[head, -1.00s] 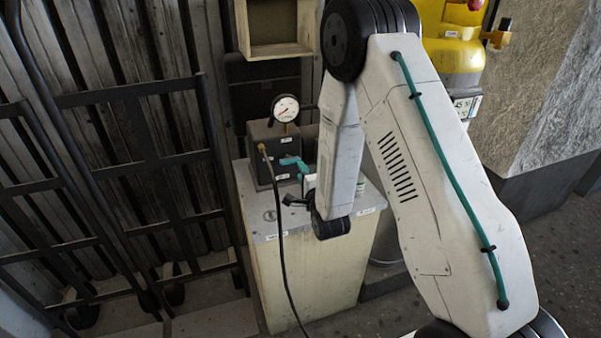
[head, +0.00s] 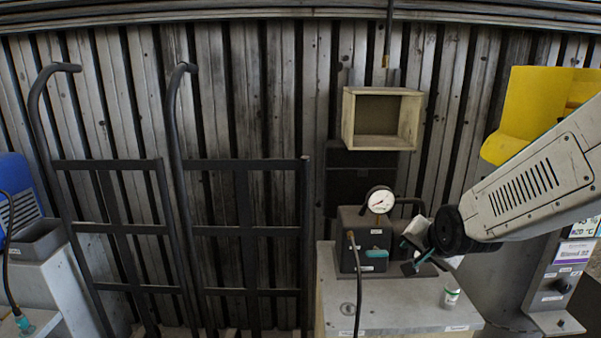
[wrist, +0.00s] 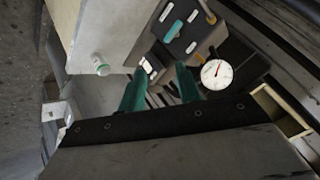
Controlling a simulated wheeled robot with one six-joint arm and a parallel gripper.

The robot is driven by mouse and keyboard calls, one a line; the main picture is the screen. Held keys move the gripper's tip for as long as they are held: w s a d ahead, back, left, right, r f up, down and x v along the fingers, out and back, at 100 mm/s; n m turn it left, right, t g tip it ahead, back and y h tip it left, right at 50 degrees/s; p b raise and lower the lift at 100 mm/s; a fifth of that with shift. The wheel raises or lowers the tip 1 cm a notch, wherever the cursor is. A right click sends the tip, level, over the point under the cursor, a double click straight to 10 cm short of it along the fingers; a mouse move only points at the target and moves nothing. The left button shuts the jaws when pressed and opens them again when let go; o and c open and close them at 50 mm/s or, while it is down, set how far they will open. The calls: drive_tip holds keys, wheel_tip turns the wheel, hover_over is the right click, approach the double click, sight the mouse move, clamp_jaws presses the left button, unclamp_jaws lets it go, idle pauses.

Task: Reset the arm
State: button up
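My arm (head: 530,185) reaches in from the right in the head view, with its dark wrist joint above the right part of the pale cabinet. My gripper (head: 412,257) is beside the right side of the dark gauge box (head: 352,240). In the wrist view its two teal fingers (wrist: 160,84) stand apart with nothing held between them. The box front, with its teal part and labels, shows beyond them. I cannot tell whether the fingers touch the box.
A round white gauge (head: 380,200) sits on the box, and a black hose (head: 358,290) hangs in front. A small white-green bottle (head: 451,294) stands on the cabinet top (head: 400,312). An open wooden box (head: 382,118) is above. Black hand trucks (head: 240,233) stand left; a yellow object (head: 530,110) is right.

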drive_tip(key=s+r+n+g, duration=0.2)
drive_tip(key=s, duration=0.8)
drive_tip(key=s+r+n+g, duration=0.3)
drive_tip(key=s, duration=0.7)
drive_tip(key=s+r+n+g, duration=0.2)
drive_tip(key=s+r+n, duration=0.1)
drive_tip(key=s, duration=0.7)
drive_tip(key=shift+d+g, duration=0.4)
